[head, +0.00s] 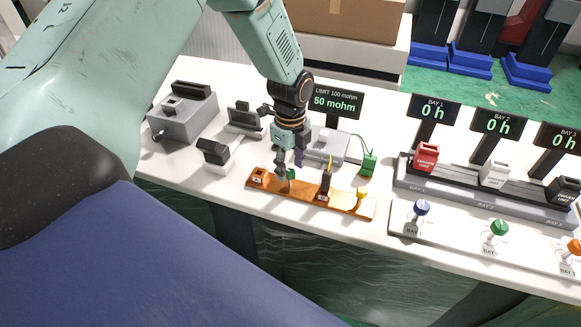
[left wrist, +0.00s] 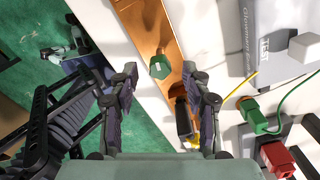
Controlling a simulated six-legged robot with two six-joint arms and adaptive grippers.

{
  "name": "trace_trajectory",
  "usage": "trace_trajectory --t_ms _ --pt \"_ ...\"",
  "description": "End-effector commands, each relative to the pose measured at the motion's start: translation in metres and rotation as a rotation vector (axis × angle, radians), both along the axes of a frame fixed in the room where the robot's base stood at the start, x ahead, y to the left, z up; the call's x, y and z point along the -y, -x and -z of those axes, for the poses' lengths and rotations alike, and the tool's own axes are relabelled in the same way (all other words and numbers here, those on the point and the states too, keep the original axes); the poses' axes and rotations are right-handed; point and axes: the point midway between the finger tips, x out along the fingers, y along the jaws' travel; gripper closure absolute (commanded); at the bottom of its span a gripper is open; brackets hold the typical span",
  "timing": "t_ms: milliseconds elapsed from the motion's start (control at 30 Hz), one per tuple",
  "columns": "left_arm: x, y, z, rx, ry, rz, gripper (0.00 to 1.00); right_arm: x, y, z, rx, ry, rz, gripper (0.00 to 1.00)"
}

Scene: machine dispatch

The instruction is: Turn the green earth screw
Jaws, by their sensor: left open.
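The green earth screw (left wrist: 159,67) stands on a copper-coloured bar (left wrist: 149,24) in the left wrist view. In the head view the screw (head: 291,174) shows partly behind my fingers, on the left part of the bar (head: 307,195). My left gripper (head: 287,165) points down over the bar at the screw. In the left wrist view its two fingers (left wrist: 160,92) are apart, with nothing between the tips; the screw appears just beyond the gap. I cannot tell whether a finger touches it. My right gripper is in neither view.
A green plug (head: 369,164) and a display (head: 335,102) reading 50 mohm are behind. Bay racks (head: 480,192) stand at right.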

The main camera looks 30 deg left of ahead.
Motion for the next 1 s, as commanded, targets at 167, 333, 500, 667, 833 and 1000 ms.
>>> trace_trajectory --t_ms 167,333,500,667,833,1000 --pt "0.0 -0.002 -0.038 0.007 0.0 0.001 0.52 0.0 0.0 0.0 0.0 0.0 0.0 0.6" --pt "0.0 -0.001 -0.072 0.006 0.0 0.0 0.52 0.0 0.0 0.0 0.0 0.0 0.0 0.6" --pt "0.0 -0.001 -0.096 0.004 0.0 0.0 0.52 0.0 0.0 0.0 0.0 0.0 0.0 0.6" --pt "0.0 -0.001 -0.107 0.002 -0.001 0.0 0.52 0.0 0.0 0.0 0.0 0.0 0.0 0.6" --pt "0.0 0.0 -0.108 0.001 -0.001 0.0 0.52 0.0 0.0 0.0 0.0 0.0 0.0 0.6" --pt "0.0 0.0 -0.108 0.001 -0.001 0.0 0.52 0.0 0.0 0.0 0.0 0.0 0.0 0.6"
